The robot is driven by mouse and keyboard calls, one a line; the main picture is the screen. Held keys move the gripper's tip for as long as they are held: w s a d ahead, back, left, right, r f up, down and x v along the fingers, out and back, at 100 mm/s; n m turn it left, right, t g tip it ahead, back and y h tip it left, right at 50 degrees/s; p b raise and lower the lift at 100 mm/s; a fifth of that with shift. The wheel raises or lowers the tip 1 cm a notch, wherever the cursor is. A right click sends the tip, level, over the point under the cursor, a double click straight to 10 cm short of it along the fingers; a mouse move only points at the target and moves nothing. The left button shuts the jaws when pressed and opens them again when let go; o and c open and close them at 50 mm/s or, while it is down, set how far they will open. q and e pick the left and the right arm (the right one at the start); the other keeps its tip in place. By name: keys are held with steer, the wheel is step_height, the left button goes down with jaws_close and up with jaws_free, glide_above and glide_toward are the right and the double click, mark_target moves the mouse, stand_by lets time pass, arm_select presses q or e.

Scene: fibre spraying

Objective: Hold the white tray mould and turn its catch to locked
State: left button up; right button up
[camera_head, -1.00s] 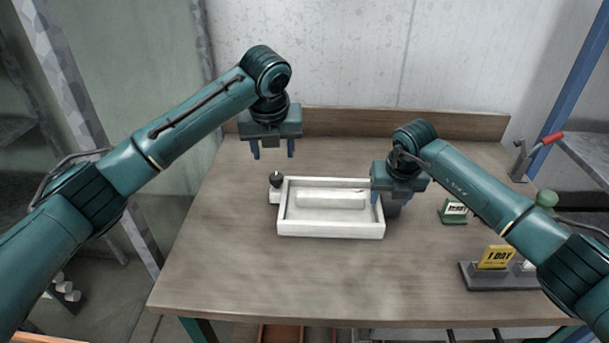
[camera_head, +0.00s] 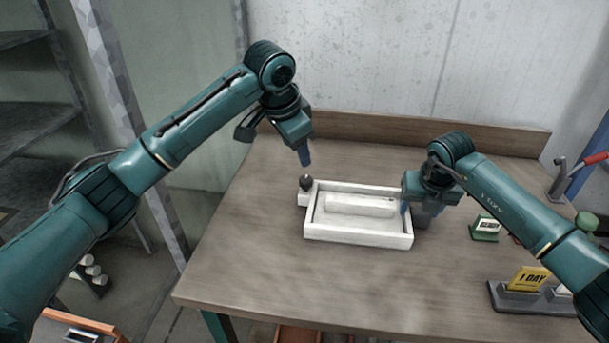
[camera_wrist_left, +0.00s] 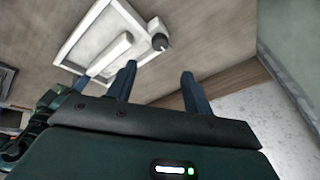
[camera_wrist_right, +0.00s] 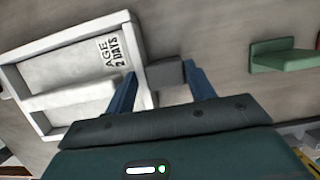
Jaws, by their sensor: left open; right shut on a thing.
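The white tray mould (camera_head: 358,239) lies flat on the table, with a raised white bar inside. Its catch, a dark knob (camera_head: 306,184), stands on a white lug at the tray's far left corner; it also shows in the left wrist view (camera_wrist_left: 160,42). I cannot tell which way the catch is set. My left gripper (camera_head: 304,160) is open and empty, just above the knob and apart from it. My right gripper (camera_wrist_right: 159,70) is shut on the grey block (camera_wrist_right: 165,77) at the tray's right side. Lettering reading "AGE 2 DAYS" (camera_wrist_right: 112,50) shows on the tray.
A small green stand (camera_head: 486,229) with a label is to the right of the tray. Near the right front edge, a grey holder (camera_head: 520,303) carries a yellow "1 DAY" card (camera_head: 528,279). A wooden backboard (camera_head: 400,130) runs along the back. The table in front of the tray is clear.

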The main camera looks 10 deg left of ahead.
mark_target(306, 178)
arm_select(q)
steer(key=w+f+n, duration=0.1)
steer(key=f+n, duration=0.1)
steer(key=f, duration=0.1)
steer(key=w+f+n, duration=0.1)
steer(key=f, duration=0.3)
steer(key=w+d+f+n, duration=0.1)
steer(key=w+f+n, duration=0.1)
steer(key=f, duration=0.1)
steer(key=shift+w+f+n, duration=0.1)
steer(key=shift+f+n, duration=0.2)
steer(key=shift+f, duration=0.05)
steer(key=c, duration=1)
steer(key=shift+o, duration=0.2)
